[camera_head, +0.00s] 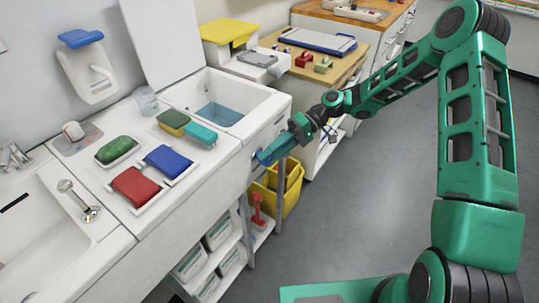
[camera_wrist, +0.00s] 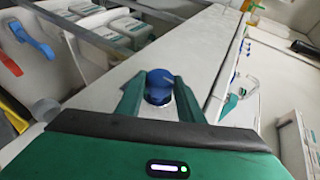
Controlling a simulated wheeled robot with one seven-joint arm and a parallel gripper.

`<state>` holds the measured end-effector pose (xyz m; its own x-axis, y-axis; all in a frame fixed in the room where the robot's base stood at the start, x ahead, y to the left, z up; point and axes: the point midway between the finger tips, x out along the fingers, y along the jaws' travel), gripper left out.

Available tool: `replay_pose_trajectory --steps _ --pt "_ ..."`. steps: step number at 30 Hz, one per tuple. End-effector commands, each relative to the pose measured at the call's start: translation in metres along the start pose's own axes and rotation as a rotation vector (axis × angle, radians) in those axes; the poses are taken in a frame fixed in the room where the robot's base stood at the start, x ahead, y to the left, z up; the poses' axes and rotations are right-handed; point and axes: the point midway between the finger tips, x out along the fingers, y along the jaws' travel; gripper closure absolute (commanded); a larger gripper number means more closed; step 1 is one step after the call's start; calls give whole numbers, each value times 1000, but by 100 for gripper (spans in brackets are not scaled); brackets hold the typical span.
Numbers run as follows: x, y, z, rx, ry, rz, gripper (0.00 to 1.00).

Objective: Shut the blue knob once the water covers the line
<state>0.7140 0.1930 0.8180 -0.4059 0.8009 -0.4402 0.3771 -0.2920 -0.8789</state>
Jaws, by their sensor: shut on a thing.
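The blue knob (camera_wrist: 158,78) sits on a pale metal stem on the white front panel of the sink unit. My gripper (camera_head: 263,157) reaches that front from the right in the head view. In the wrist view its two green fingers stand on either side of the knob, shut on it. The white basin (camera_head: 253,103) above holds blue water (camera_head: 220,114) low down at its bottom. I cannot make out a line on the basin wall, so the water's level against it cannot be told.
A yellow bucket (camera_head: 292,190) stands on the floor below my gripper. Blue (camera_head: 168,160), red (camera_head: 136,186) and green pads and a clear cup (camera_head: 147,100) lie on the counter left of the basin. Open grey floor lies to the right.

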Motion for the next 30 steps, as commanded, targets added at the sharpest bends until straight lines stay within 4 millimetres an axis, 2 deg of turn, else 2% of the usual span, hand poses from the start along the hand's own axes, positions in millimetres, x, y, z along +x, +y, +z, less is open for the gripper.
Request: replay_pose_trajectory --steps 1,20,21,23,30 --pt "-4 7 -1 15 10 -3 88" --pt "-4 7 -1 33 9 -41 88" --pt "-4 7 -1 33 9 -41 61" --pt "-3 7 -1 32 8 -43 47" --pt "-1 4 -1 27 4 -48 47"
